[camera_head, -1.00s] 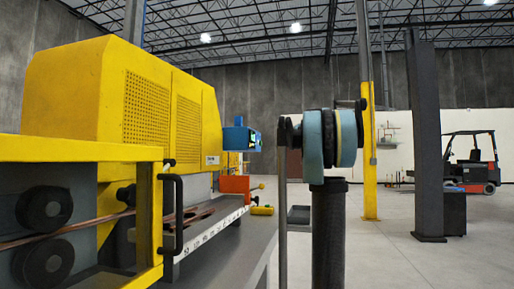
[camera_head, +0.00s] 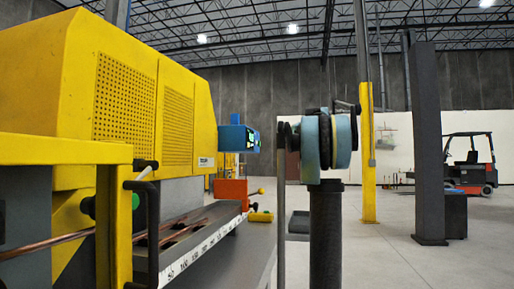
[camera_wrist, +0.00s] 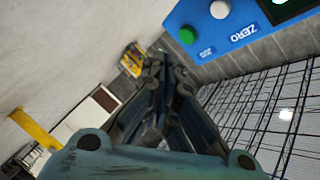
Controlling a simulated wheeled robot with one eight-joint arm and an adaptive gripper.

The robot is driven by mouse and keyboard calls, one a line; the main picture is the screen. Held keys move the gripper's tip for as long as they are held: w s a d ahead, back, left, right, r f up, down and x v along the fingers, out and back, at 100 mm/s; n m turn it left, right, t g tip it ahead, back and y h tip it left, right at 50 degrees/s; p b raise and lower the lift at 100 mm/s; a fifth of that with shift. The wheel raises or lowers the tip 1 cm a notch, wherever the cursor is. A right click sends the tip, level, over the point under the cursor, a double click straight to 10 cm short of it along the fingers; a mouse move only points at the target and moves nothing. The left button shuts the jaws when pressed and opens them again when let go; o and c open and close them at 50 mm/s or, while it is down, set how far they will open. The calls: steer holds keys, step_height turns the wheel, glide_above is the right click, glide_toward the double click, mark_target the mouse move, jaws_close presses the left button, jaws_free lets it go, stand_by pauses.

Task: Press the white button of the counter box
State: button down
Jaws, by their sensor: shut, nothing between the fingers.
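The blue counter box (camera_head: 232,138) is mounted on the far end of the yellow machine in the head view, left of my arm. In the wrist view the counter box (camera_wrist: 237,45) fills the upper right, tilted. Its white button (camera_wrist: 220,9) is near the top edge, with a green button (camera_wrist: 187,36) to its lower left and the word ZERO beside it. My gripper (camera_wrist: 163,68) is shut and empty in the wrist view. Its fingertips appear below and left of the buttons, apart from them in the picture. Their depth gap to the box cannot be told.
The yellow machine (camera_head: 125,105) and its dark handle (camera_head: 151,230) stand close on the left. An orange block (camera_head: 230,190) sits below the counter box. A yellow post (camera_head: 367,150), a dark column (camera_head: 428,150) and a forklift (camera_head: 470,165) are at right. Open floor lies between.

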mark_target(256, 143)
steer(key=w+a, duration=0.2)
steer(key=a, duration=0.6)
steer(key=shift+w+a, duration=0.15)
steer(key=shift+w, duration=0.1)
stand_by(0.7)
steer(key=shift+a, duration=0.15)
stand_by(0.6)
steer(key=shift+w+a+r, duration=0.1)
steer(key=shift+a, duration=0.15)
steer(key=shift+w+a, duration=0.1)
steer(key=shift+a, duration=0.4)
stand_by(0.9)
steer(key=shift+d, duration=0.15)
steer(key=shift+s+d, duration=0.25)
steer(key=shift+d, duration=0.55)
